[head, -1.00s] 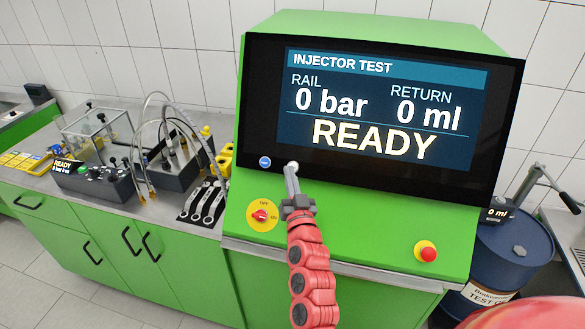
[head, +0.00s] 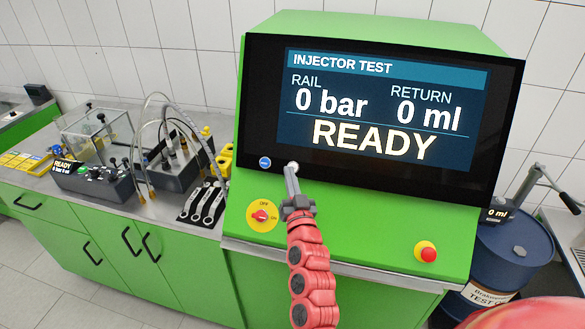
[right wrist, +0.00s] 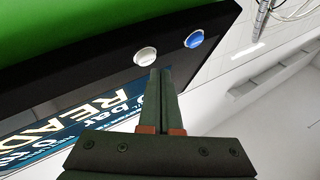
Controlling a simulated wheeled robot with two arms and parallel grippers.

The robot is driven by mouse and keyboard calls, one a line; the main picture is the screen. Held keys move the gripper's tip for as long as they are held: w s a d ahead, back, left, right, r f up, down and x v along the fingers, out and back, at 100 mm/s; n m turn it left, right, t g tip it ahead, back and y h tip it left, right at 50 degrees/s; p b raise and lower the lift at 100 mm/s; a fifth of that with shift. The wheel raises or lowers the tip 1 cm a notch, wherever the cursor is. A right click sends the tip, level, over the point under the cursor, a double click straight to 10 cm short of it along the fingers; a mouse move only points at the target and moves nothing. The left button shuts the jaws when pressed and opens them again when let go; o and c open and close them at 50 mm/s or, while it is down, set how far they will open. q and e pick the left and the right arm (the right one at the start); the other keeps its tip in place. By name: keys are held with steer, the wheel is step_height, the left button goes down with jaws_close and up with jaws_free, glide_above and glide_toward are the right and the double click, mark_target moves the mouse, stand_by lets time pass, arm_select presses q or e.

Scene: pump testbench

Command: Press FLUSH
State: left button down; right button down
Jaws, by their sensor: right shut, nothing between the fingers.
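The test stand's black screen panel (head: 400,178) reads INJECTOR TEST, 0 bar, 0 ml, READY. Along its lower edge are a blue button (head: 265,162) and a white button (head: 293,165). Both show in the right wrist view, the white button (right wrist: 145,56) left of the blue button (right wrist: 194,39). No FLUSH label is legible on either. My right gripper (head: 290,172) is shut and empty, its tips just below the white button. In the right wrist view the fingertips (right wrist: 160,72) lie close to the white button; I cannot tell whether they touch. My left gripper is not in view.
A red rotary switch on a yellow plate (head: 261,216) sits left of my right arm. A red emergency stop (head: 426,254) is at the lower right of the green console (head: 350,225). A bench with hoses and wrenches (head: 205,203) is left, a blue drum (head: 512,255) right.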

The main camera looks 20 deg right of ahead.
stand_by(0.6)
steer(key=shift+w+d+f+b, duration=0.15)
steer(key=shift+w+d+b, duration=0.05)
steer(key=shift+w+b, duration=0.2)
steer(key=shift+w+d+f+b, duration=0.2)
steer(key=shift+w+d+b, duration=0.1)
steer(key=shift+b, duration=0.2)
stand_by(0.6)
steer(key=shift+a, duration=0.1)
steer(key=shift+s+a+r+p, duration=0.2)
steer(key=shift+s+p, duration=0.1)
steer(key=shift+s, duration=0.05)
steer(key=shift+s+a+r+p, duration=0.15)
steer(key=shift+s+a+p, duration=0.1)
steer(key=shift+s, duration=0.1)
